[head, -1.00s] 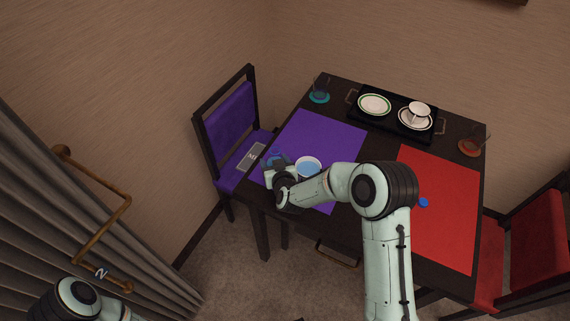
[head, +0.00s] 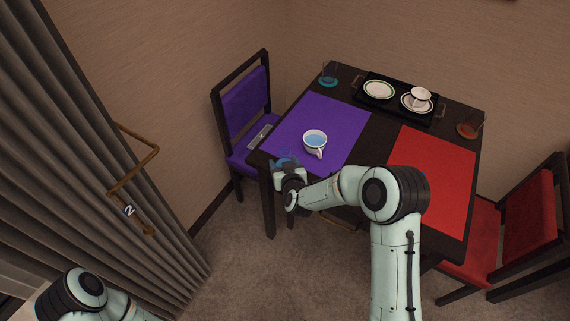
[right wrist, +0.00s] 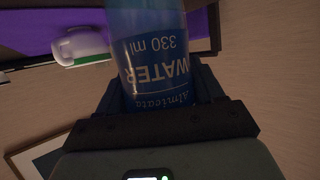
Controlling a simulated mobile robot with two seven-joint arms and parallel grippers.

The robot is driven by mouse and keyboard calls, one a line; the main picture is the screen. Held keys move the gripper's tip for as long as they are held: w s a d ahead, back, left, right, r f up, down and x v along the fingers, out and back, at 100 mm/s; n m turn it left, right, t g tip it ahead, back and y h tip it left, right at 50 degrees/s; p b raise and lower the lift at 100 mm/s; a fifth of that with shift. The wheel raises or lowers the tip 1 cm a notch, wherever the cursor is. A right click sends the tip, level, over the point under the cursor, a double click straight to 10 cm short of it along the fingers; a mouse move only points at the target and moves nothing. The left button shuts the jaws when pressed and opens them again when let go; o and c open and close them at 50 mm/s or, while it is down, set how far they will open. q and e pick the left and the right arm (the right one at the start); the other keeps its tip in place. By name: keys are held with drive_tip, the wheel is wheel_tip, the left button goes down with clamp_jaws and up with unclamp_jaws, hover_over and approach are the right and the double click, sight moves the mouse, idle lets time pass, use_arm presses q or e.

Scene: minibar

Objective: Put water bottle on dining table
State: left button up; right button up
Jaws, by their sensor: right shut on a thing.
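The water bottle (right wrist: 155,60) is blue with a printed "WATER 330 ml" label. My right gripper (right wrist: 158,98) is shut on it in the right wrist view. In the head view, the right gripper (head: 286,166) is at the near left edge of the dining table, and only a little of the blue bottle (head: 284,160) shows. Whether the bottle touches the table cannot be told. The dining table (head: 384,140) is dark wood with a purple mat (head: 335,118) and a red mat (head: 440,170). My left gripper is out of view; only part of that arm shows at bottom left.
A white mug (head: 315,137) with blue inside stands on the purple mat, close behind the gripper. A black tray (head: 398,92) with plates and a cup is at the back, between two glasses on coasters. A purple chair (head: 246,105) and a red chair (head: 525,215) flank the table.

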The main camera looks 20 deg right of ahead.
drive_tip(key=s+a+f+n+y, duration=0.1)
drive_tip(key=s+a+f, duration=0.1)
drive_tip(key=s, duration=1.1)
drive_tip(key=shift+f, duration=0.35)
drive_tip(key=shift+d, duration=0.1)
